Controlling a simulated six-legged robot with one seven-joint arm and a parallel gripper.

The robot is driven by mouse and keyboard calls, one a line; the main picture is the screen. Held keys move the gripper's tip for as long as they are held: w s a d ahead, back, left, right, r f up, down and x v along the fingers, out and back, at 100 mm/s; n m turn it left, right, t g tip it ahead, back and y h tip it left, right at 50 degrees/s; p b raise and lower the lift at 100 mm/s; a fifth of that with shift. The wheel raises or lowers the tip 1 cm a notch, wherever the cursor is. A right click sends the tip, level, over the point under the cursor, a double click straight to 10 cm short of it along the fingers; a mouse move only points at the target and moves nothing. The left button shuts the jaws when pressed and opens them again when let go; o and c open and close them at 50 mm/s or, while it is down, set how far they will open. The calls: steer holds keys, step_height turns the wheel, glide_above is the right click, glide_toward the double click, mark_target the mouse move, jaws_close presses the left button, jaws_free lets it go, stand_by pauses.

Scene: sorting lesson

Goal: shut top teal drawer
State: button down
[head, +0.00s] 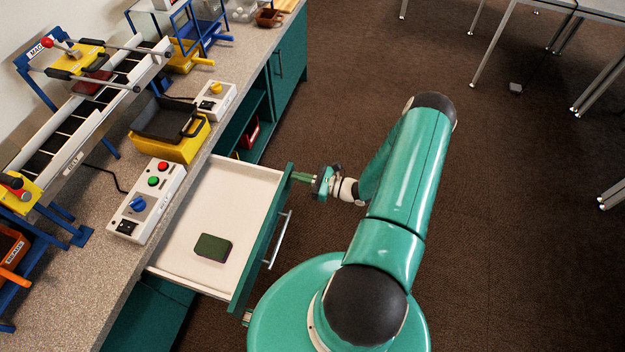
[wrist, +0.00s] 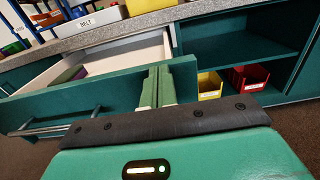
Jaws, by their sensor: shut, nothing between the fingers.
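The top teal drawer (head: 262,240) is pulled out from under the counter, its pale inside showing. A dark green block (head: 213,247) lies in it. The drawer's silver bar handle (head: 278,241) is on its front. My gripper (head: 300,178) is shut and empty, close to the outer face of the drawer front near its far end, beyond the handle. In the wrist view, the shut fingers (wrist: 157,88) overlap the drawer front (wrist: 90,105) near its right end, with the handle (wrist: 55,125) to the left. I cannot tell whether the fingertips touch the front.
Open teal shelves beside the drawer hold a yellow bin (wrist: 209,85) and a red bin (wrist: 249,78). The speckled counter (head: 110,275) carries a control box (head: 147,200), a yellow-and-grey tray (head: 170,128) and a conveyor (head: 85,100). The brown floor to the right is clear near me.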

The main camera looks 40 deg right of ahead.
steer(key=shift+w+a, duration=0.2)
steer(key=shift+w, duration=0.05)
glide_above(235, 170)
stand_by(0.7)
steer(key=shift+s, duration=0.1)
stand_by(0.4)
